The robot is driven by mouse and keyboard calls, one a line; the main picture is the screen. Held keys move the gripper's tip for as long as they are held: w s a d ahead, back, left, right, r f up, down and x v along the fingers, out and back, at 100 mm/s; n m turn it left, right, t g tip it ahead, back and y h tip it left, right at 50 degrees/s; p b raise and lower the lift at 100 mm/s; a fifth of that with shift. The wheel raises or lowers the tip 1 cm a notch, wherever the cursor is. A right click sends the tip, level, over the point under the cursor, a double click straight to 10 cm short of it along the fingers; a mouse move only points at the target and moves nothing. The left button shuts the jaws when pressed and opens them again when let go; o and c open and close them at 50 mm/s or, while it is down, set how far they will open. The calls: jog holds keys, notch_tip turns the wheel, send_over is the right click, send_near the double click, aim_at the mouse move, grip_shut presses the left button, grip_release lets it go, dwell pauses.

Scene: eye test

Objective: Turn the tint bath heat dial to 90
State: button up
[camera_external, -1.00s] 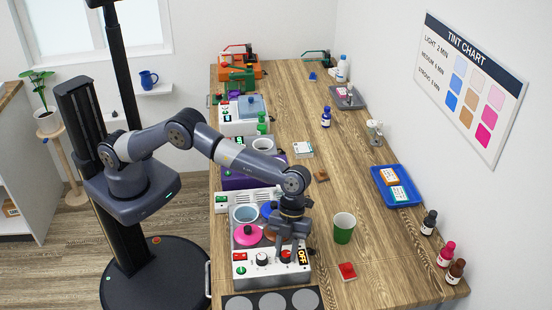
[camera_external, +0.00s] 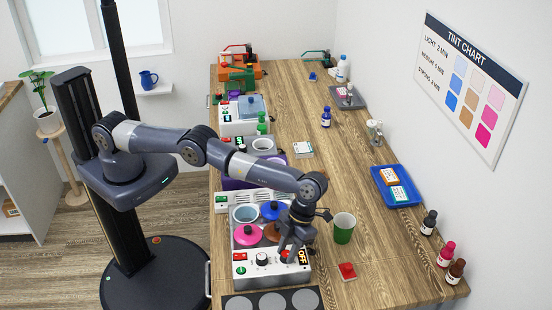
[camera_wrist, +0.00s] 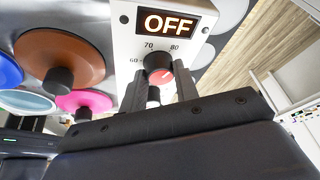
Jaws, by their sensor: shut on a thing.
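The tint bath (camera_external: 268,276) is a pale box at the front of the bench with pots in its top. Its heat dial (camera_wrist: 159,76) is a dark knob with a red cap, in the wrist view. Marks 60, 70 and 80 show around it; other marks are hidden. A pale pointer line shows on the cap, but its exact reading is hard to tell. My gripper (camera_wrist: 161,90) is shut on the dial, one finger on each side. In the external view my gripper (camera_external: 285,246) reaches down to the panel. The lit display (camera_wrist: 167,22) reads OFF.
Pink (camera_external: 248,235), brown (camera_external: 272,231) and blue (camera_external: 270,210) lids sit close behind the panel. A second black knob (camera_external: 262,259) is left of the dial.

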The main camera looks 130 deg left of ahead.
dwell(0.4)
jog(key=o, duration=1)
jog(key=shift+s, duration=0.1)
jog(key=shift+f+b, duration=0.1)
jog(key=shift+b, duration=0.35)
